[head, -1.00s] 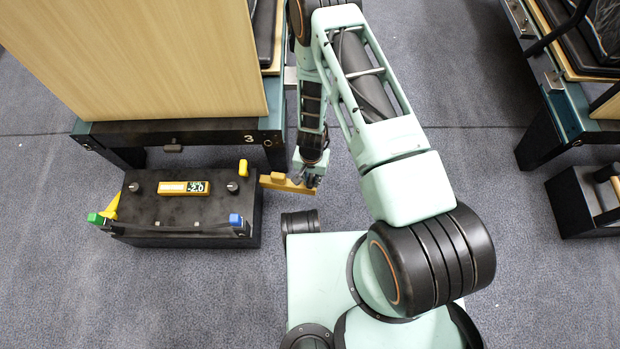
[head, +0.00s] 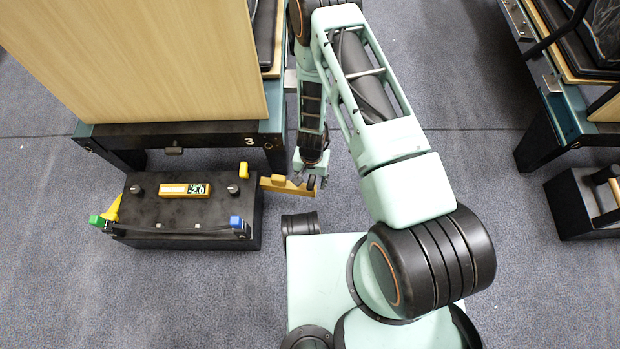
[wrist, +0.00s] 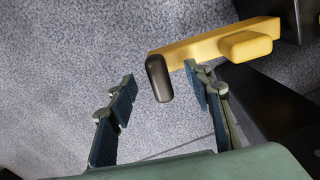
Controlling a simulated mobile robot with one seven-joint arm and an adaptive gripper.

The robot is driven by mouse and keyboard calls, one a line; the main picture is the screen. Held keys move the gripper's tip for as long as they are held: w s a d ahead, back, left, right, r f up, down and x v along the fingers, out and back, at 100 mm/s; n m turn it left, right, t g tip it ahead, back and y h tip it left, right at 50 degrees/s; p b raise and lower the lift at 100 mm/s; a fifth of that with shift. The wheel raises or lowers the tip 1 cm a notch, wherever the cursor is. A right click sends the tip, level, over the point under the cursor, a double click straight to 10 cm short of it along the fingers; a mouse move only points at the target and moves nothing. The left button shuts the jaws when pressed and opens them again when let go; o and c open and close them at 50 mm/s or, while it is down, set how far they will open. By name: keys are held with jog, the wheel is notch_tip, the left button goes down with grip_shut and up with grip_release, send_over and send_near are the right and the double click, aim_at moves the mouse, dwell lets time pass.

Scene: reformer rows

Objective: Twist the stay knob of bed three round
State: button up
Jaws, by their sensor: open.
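Bed three (head: 215,133) carries a white "3" on its dark end. Below it sits a black box (head: 190,212), with a yellow bar (head: 283,183) sticking out from its right side. In the wrist view the yellow bar (wrist: 215,42) has a raised yellow block and, near its free end, a dark rounded knob (wrist: 158,78). I take this for the stay knob, though no label shows. My gripper (head: 307,185) is at the bar's free end. In the wrist view my gripper (wrist: 160,80) is open, with the knob between and slightly beyond its fingertips. Contact cannot be told.
Another bed (head: 570,110) stands at right. Carpet (head: 440,140) between the beds is clear.

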jog(key=shift+r+p, duration=1.75)
jog(key=shift+r, duration=1.15)
